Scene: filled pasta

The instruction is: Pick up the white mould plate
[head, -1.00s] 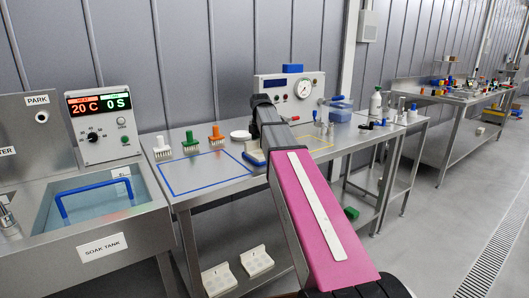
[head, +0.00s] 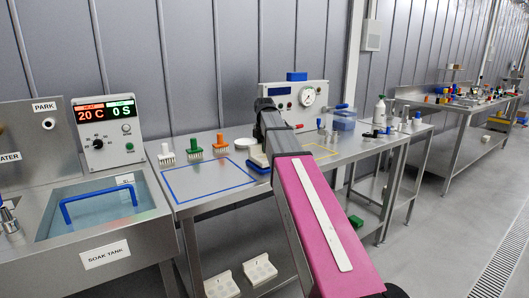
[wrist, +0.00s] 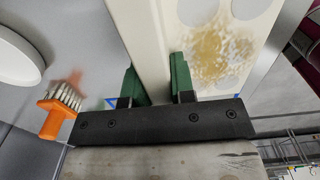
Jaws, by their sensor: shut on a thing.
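In the wrist view my gripper (wrist: 158,92) has its two green fingers shut on the upright rib of a white mould plate (wrist: 149,40). The plate is cream-white, with round grey cavities and a golden-brown stain on its face to the right of the fingers. Its far end runs out of the picture. In the head view my arm hides the gripper and most or all of the held plate. Two similar white mould plates, one (head: 222,283) and another (head: 260,269), lean on the lower shelf under the table.
The steel table holds white, green and orange (head: 220,143) brushes, a white disc (head: 244,143) and a blue outlined square (head: 208,180). The orange brush (wrist: 55,115) and disc (wrist: 15,55) also show in the wrist view. A gauge box (head: 309,97) stands behind. The soak tank (head: 100,208) is left.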

